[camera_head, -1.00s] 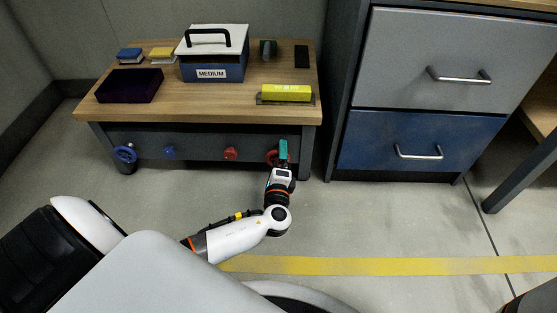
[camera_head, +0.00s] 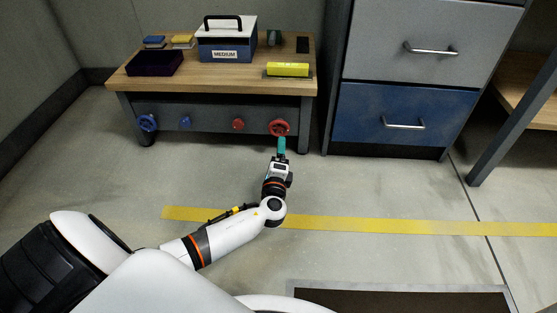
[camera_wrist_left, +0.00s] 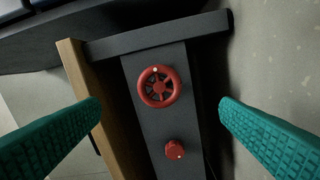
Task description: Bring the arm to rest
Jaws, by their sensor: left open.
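My left gripper (camera_head: 282,146) reaches in from the left, low in front of the wooden-topped bench. Its teal fingers are open and empty in the left wrist view (camera_wrist_left: 160,130). The red handwheel (camera_head: 279,128) on the bench's front panel is just beyond the fingertips in the head view. In the wrist view the red handwheel (camera_wrist_left: 158,87) shows whole between the fingers, apart from them. A smaller red knob (camera_wrist_left: 174,149) is below it there. My right gripper is not in view.
The bench (camera_head: 140,85) carries a MEDIUM box (camera_head: 226,45), a dark tray (camera_head: 155,63) and a yellow block (camera_head: 288,69). A blue handwheel (camera_head: 148,123) is on its left front. A drawer cabinet (camera_head: 400,112) stands right.

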